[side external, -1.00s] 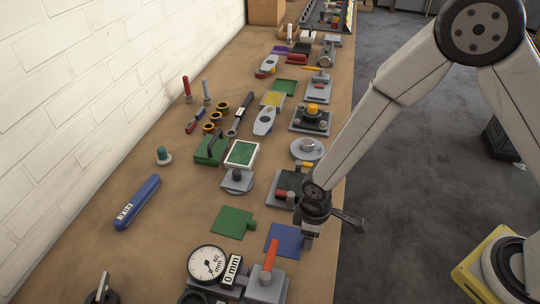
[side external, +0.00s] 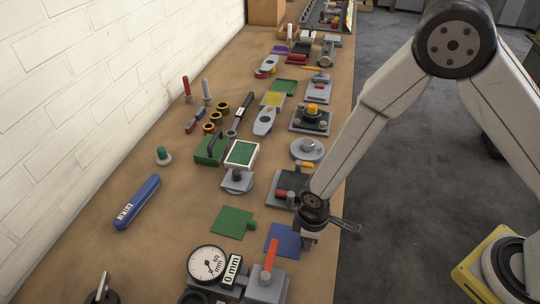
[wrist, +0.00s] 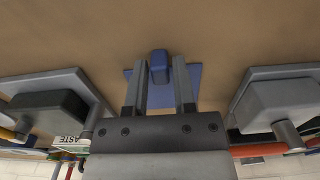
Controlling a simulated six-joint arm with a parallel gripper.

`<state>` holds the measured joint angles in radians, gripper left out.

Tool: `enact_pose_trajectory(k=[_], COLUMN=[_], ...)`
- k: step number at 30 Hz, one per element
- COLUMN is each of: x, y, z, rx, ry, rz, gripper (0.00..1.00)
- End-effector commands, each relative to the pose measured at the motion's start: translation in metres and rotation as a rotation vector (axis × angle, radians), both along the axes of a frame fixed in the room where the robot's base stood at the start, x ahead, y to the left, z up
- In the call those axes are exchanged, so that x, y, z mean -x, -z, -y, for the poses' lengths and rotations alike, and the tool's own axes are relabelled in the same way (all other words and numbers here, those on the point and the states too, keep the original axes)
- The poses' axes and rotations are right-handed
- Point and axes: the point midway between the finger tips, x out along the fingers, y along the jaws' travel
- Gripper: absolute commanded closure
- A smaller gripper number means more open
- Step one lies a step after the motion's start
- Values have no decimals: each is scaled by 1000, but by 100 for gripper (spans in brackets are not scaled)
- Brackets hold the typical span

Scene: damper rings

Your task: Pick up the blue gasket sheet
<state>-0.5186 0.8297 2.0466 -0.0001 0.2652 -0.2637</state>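The blue gasket sheet (side external: 280,242) lies flat on the bench near its right edge, just right of a green sheet (side external: 233,222). In the wrist view the blue sheet (wrist: 194,76) has a raised blue tab (wrist: 160,64) at its far middle. My gripper (wrist: 160,75) is open, one finger on each side of the tab, with gaps visible between. In the side view my gripper (side external: 308,238) is low over the right part of the sheet and hides some of it. Whether the fingertips touch the sheet cannot be told.
A dial gauge (side external: 207,263) and a grey block with an orange-red handle (side external: 268,262) stand close in front of the sheet. A grey fixture with a red knob (side external: 284,190) stands close behind it. Grey fixtures flank my gripper in the wrist view. Open bench lies left of the green sheet.

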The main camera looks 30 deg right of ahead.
Motion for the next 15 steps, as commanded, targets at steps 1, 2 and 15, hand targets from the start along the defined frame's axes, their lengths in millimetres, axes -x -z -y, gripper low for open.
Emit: enact_pose_trajectory(k=[1,2,15], x=[0,0,0], y=[0,0,-1], z=[0,0,0], rx=[0,0,0], ry=[0,0,0], rz=[0,0,0], gripper=[86,96,100])
